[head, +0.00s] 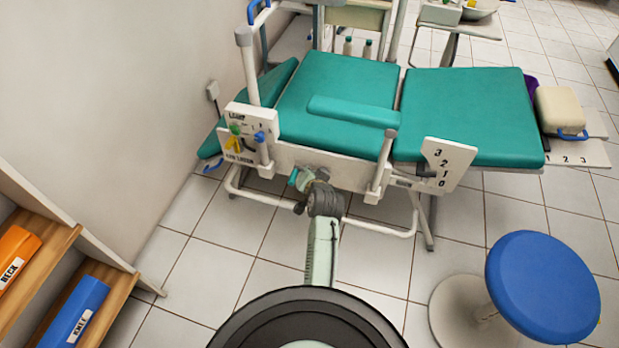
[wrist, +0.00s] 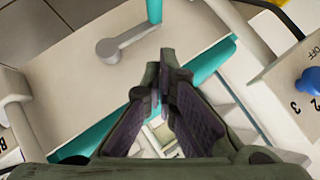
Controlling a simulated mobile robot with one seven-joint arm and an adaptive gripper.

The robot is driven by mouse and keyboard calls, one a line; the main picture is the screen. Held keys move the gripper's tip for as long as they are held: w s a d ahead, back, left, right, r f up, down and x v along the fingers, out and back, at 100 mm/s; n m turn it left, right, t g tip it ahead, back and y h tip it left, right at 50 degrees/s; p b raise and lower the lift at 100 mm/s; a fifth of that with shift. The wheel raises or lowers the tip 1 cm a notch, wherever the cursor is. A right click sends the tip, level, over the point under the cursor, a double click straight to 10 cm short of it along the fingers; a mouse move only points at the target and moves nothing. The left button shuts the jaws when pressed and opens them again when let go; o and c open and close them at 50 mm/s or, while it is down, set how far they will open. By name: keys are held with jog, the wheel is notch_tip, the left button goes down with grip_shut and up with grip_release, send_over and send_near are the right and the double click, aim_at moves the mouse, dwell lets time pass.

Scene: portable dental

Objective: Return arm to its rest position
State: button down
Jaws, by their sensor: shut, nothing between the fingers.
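My gripper (wrist: 163,72) is shut and empty in the wrist view, its two dark fingers meeting near the middle. Beyond them are a white panel with a grey lever (wrist: 112,48) and a teal part (wrist: 212,62). In the head view my arm reaches forward from the bottom, and its end (head: 305,182) is close to the near side of the teal dental chair (head: 340,80). My fingertips are too small there to make out, and I cannot tell whether they touch the chair's white side rail (head: 345,172).
A panel with a blue knob (wrist: 309,82) is right in the wrist view. A lettered control board (head: 250,138) and numbered plate (head: 450,163) flank my arm's end. A blue stool (head: 543,285) stands right; wooden shelves (head: 38,255) stand left. Open tiled floor lies between.

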jog(key=shift+v, duration=1.7)
